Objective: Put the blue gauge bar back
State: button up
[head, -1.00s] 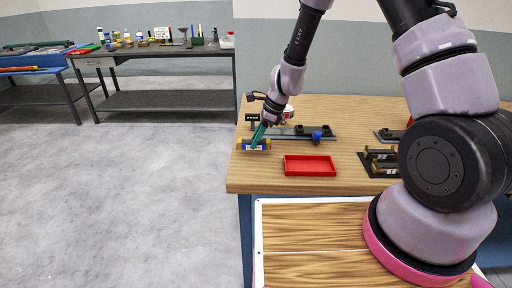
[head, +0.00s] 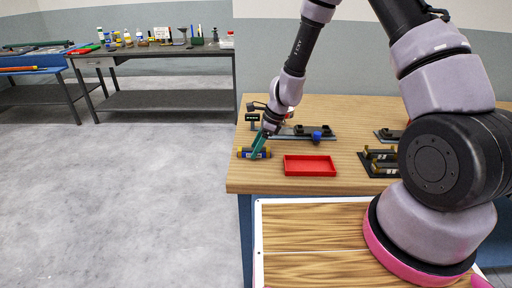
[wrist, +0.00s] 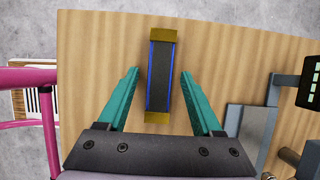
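The blue gauge bar (head: 243,153), with yellow end blocks, lies near the left edge of the wooden bench. In the wrist view the bar (wrist: 162,80) shows a dark top face, blue sides and yellow ends. My gripper (head: 256,151) is over it, with teal fingers pointing down. In the wrist view the fingers of my gripper (wrist: 159,72) are spread on either side of the bar, with a gap showing on each side. The fingers partly cover the bar in the head view.
A red tray (head: 310,166) is right of the bar. A black rack with brass-coloured posts (head: 380,163) stands further right. Behind are a plate with a blue knob (head: 317,136) and a small black display (head: 252,117), also in the wrist view (wrist: 311,83). Bare wood lies between bar and tray.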

jog(key=s+d+r+n+t, duration=0.15)
jog(key=d+r, duration=0.35)
jog(key=r, duration=0.6)
jog(key=s+d+r+n+t, duration=0.1)
jog(key=s+d+r+n, duration=0.2)
jog(key=r, duration=0.8)
jog(key=s+d+r+n+t, duration=0.1)
jog(key=d+r+n, duration=0.2)
jog(key=d+r, duration=0.55)
jog(key=s+d+r+n+t+h, duration=0.1)
jog(key=s+d+r+n, duration=0.2)
jog(key=s+r, duration=0.3)
jog(key=s+d+r+n+t+h, duration=0.1)
jog(key=s+d+r+n+t, duration=0.1)
jog(key=s+d+r+n, duration=0.2)
jog(key=s+r, duration=0.2)
jog(key=s, duration=0.2)
jog(key=shift+d+r+h, duration=0.15)
jog(key=shift+d+h, duration=0.25)
jog(key=shift+t, duration=0.25)
